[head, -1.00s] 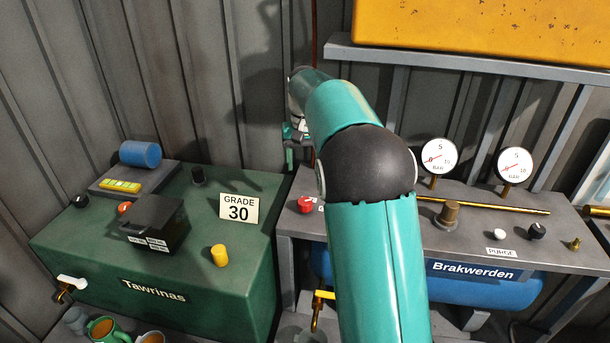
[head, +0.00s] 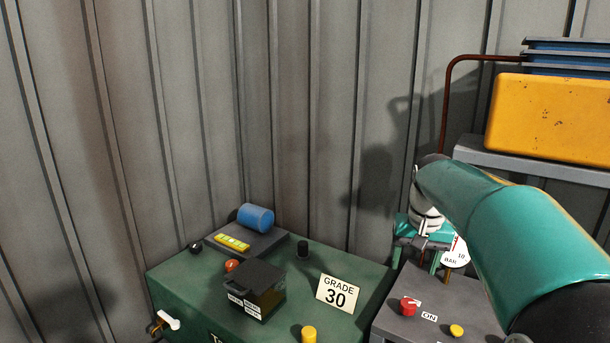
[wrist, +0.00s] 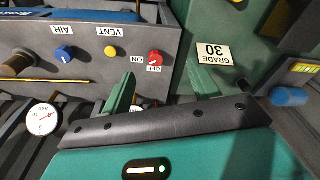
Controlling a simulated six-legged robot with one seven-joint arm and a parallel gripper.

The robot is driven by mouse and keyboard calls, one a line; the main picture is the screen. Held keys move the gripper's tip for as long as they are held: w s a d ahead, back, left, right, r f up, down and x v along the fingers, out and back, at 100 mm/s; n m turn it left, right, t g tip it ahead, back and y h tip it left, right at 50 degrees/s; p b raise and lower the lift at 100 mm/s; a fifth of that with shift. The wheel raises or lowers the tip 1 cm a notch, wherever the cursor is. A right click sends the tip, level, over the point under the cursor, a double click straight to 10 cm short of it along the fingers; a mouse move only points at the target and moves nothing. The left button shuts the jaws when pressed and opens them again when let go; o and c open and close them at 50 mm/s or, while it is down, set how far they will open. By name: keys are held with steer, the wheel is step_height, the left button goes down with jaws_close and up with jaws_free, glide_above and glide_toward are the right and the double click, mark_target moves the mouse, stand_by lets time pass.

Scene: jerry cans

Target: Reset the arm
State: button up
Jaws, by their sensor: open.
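My arm is teal with dark joints and reaches in from the right of the head view. My gripper (head: 418,260) hangs in the air around the gap between the green tank and the grey bench. Its two teal fingers are apart with nothing between them. In the wrist view the gripper (wrist: 160,86) also shows its spread fingers. Beyond them lie the bench's red knob (wrist: 155,58) and the "GRADE 30" card (wrist: 214,50). Neither is touched, as far as I can see.
The green tank (head: 190,290) carries a black box (head: 258,292), a blue cylinder (head: 256,218) and several knobs. The grey bench (head: 385,322) has a red knob (head: 409,306) and a yellow knob (head: 456,330). A yellow can (head: 550,118) sits on a shelf at right. Bare wall fills the left.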

steer(key=s+a+f+n+t, duration=0.1)
steer(key=s+a, duration=0.3)
steer(key=s, duration=0.8)
steer(key=s+a+f+n+t, duration=0.2)
steer(key=s+a+f+t, duration=0.1)
steer(key=s, duration=1)
steer(key=shift+s+a, duration=0.25)
steer(key=shift+a, duration=0.4)
